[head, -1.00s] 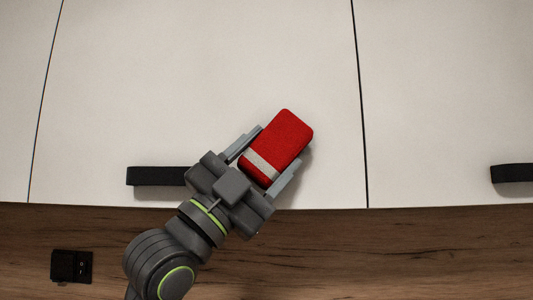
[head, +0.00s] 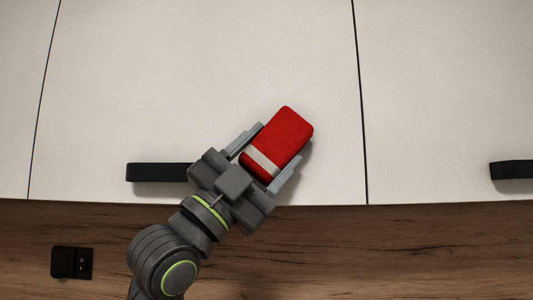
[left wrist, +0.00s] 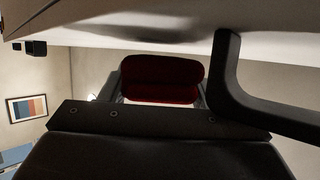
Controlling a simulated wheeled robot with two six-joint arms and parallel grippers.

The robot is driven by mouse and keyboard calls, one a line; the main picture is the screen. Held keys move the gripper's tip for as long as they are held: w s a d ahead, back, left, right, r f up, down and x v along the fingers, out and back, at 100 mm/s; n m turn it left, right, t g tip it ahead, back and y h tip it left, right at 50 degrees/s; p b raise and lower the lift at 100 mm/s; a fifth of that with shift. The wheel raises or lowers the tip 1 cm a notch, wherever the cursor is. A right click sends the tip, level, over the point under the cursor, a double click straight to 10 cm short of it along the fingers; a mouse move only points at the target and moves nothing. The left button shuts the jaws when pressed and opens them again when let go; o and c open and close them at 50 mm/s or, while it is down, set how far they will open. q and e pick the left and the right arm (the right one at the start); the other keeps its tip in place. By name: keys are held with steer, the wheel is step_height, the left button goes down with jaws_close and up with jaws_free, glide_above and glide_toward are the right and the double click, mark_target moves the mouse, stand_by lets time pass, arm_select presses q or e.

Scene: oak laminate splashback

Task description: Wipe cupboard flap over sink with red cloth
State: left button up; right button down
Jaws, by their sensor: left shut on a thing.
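The red cloth (head: 280,138) is a block-like red pad with a pale grey band, in front of the middle white cupboard flap (head: 200,80). My left gripper (head: 265,158) is shut on the red cloth, a finger on each side of it. In the left wrist view the cloth (left wrist: 162,80) is dark red, close to the pale flap surface above it. A shadow lies beside it; I cannot tell whether it touches the flap. My right gripper is not in view.
A black handle (head: 157,172) sits at the flap's lower edge, just left of my gripper; it looms at right in the left wrist view (left wrist: 235,85). Another handle (head: 512,171) is far right. A black socket (head: 71,263) is on the wood splashback (head: 390,250).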

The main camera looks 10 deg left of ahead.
mark_target(285, 164)
arm_select(q)
steer(key=shift+w+d+b, duration=0.15)
steer(key=shift+d, duration=0.8)
steer(key=shift+w+d+b, duration=0.15)
steer(key=shift+d, duration=0.75)
steer(key=shift+w+d+b, duration=0.25)
steer(key=shift+d+b, duration=0.05)
steer(key=shift+d, duration=0.6)
steer(key=shift+w+d+b, duration=0.25)
steer(key=shift+d, duration=0.6)
steer(key=shift+w+a, duration=0.1)
steer(key=shift+a, duration=0.35)
steer(key=shift+s+a, duration=0.15)
steer(key=shift+a, duration=0.9)
steer(key=shift+s+a, duration=0.1)
steer(key=shift+a, duration=0.95)
steer(key=shift+s+a+r, duration=0.1)
steer(key=shift+s+a, duration=0.1)
steer(key=shift+a, duration=0.05)
steer(key=shift+s+a, duration=0.15)
steer(key=shift+a, duration=0.5)
steer(key=shift+s+r, duration=0.15)
